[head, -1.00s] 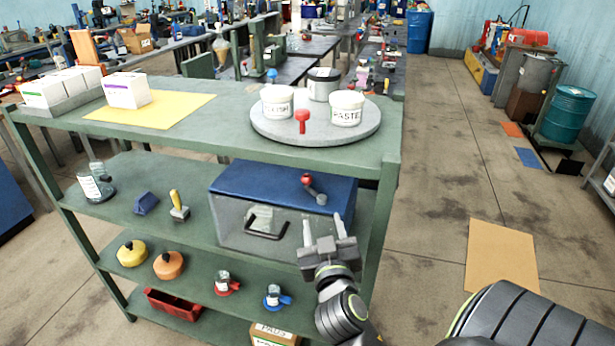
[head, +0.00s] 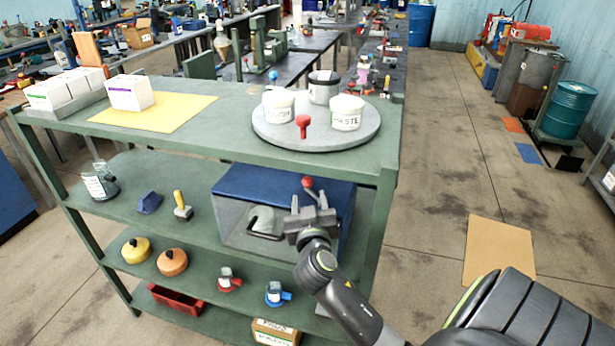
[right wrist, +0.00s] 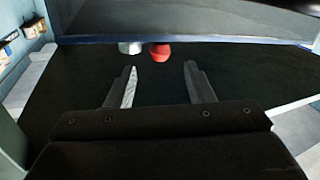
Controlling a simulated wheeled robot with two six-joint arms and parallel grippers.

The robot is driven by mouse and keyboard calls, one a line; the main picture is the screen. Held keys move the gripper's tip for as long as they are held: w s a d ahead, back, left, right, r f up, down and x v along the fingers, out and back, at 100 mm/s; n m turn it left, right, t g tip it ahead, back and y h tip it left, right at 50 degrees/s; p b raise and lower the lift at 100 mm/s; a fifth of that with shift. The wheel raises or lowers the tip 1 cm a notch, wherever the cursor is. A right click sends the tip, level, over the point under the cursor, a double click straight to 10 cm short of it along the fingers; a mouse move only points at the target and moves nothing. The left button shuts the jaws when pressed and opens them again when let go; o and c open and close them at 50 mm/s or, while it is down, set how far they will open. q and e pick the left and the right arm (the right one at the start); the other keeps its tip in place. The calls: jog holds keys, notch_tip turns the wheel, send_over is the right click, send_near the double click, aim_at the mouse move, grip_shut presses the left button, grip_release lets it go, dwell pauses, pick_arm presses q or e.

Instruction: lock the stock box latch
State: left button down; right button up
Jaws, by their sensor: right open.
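The stock box (head: 232,225), grey with a blue lid (head: 262,187), sits on the middle shelf with a black handle on its front. The red-knobbed latch (head: 308,182) shows at the lid's front edge, right of the box's middle; its lower part is hidden behind my gripper. My right gripper (head: 310,204) is open in front of the box, fingers pointing toward the latch. In the right wrist view the red knob (right wrist: 160,50) is ahead of the two spread, empty fingers (right wrist: 160,78), beside a pale grey cylindrical part. My left gripper is not in view.
The top shelf (head: 215,125) overhangs the box and carries a round turntable (head: 290,142) with jars and a red knob. Coloured containers stand on the shelf below. A green upright post (head: 381,215) is close to the right of the box. Floor space is free further right.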

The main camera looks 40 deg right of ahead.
aim_at(308, 185)
jog(key=p+x, duration=0.2)
jog(key=x, duration=0.6)
grip_shut()
